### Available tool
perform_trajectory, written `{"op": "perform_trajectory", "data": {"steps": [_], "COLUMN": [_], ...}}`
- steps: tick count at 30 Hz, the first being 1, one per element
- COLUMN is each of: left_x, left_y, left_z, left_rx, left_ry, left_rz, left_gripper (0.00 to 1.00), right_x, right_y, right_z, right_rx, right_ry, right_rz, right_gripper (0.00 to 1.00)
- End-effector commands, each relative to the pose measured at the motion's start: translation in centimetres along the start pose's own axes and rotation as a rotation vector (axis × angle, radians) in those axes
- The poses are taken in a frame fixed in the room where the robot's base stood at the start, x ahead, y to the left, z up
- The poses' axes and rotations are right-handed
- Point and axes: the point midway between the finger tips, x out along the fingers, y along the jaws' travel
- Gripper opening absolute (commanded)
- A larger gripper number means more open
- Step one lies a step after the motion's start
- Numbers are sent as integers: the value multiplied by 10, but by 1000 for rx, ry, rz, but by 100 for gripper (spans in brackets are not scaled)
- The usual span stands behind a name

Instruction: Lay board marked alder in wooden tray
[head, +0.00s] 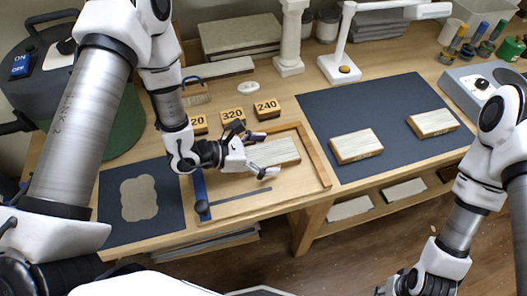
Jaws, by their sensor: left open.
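The wooden tray (314,158) is a shallow light-wood frame in the middle of the bench. A pale board (278,152) lies inside it towards the back. My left gripper (266,156) is open over the tray, at the left end of this board, with its fingers spread and partly covering it; I cannot tell if they touch. Two similar boards, one nearer (356,146) and one farther right (433,123), lie on the dark mat (400,90). No marking is legible on any board. My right gripper (405,286) is low at the bottom edge, its fingers unclear.
Wooden blocks numbered 320 (232,116) and 240 (267,107) stand behind the tray, with a brush (195,93). A dark mat with a pale cutout (139,198) lies left. A white lamp (340,68) stands behind. The right mat has free room around its boards.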

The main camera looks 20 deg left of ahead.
Motion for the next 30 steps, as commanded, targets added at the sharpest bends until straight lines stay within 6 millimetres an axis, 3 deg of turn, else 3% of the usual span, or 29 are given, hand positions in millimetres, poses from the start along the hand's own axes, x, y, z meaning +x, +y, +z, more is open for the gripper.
{"op": "perform_trajectory", "data": {"steps": [5,15,21,30], "left_x": [-14,-79,-109,-121], "left_y": [2,2,2,0], "left_z": [2,4,6,3], "left_rx": [-4,-5,-4,1], "left_ry": [-1,-5,-5,-1], "left_rz": [4,8,5,0], "left_gripper": [100,100,100,100], "right_x": [-1,-1,-8,-10], "right_y": [0,0,0,0], "right_z": [0,0,0,0], "right_rx": [0,0,0,0], "right_ry": [0,0,0,0], "right_rz": [0,0,0,0], "right_gripper": [40,40,40,40]}}
